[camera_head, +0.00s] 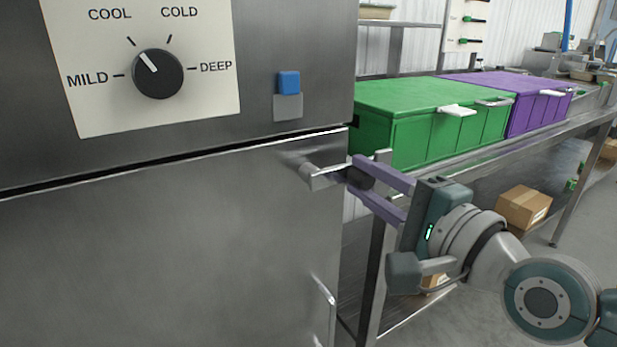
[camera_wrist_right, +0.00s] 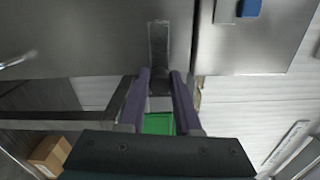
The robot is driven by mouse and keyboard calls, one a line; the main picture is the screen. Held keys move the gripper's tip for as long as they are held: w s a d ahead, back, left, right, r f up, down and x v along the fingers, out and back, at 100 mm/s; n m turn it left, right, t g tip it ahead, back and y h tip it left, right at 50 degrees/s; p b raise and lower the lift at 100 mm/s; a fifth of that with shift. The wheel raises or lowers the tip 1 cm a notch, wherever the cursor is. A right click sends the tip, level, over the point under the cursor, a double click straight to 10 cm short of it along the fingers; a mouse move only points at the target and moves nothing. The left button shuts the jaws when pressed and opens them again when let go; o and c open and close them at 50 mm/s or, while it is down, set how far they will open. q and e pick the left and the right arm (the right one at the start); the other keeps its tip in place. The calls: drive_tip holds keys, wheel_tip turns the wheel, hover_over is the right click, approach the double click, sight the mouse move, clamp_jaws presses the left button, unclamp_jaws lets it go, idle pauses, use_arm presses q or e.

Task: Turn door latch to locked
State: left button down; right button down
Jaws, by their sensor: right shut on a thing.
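The steel door (camera_head: 150,260) fills the lower left of the head view and is closed against the panel above it, with a dark seam between them. The door latch (camera_head: 322,177) is a metal lever near the door's upper right corner, roughly level, with a dark knob at its right end. My right gripper (camera_head: 359,176) has its purple fingers shut around that dark knob. In the right wrist view the gripper (camera_wrist_right: 160,85) holds the knob, and the latch's flat bar (camera_wrist_right: 159,42) extends beyond it over the steel. My left gripper is not in view.
A green bin (camera_head: 420,120) and a purple bin (camera_head: 535,110) stand on a bench to the right. A cardboard box (camera_head: 524,206) lies lower down.

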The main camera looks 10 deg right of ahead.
drive_tip(key=shift+w+r+m, duration=0.1)
drive_tip(key=shift+r+m, duration=0.05)
drive_tip(key=shift+m, duration=0.15)
drive_tip(key=c, duration=0.8)
unclamp_jaws()
drive_tip(key=shift+c, duration=0.2)
drive_tip(key=shift+o, duration=1)
drive_tip(key=v, duration=1)
drive_tip(key=shift+p, duration=0.3)
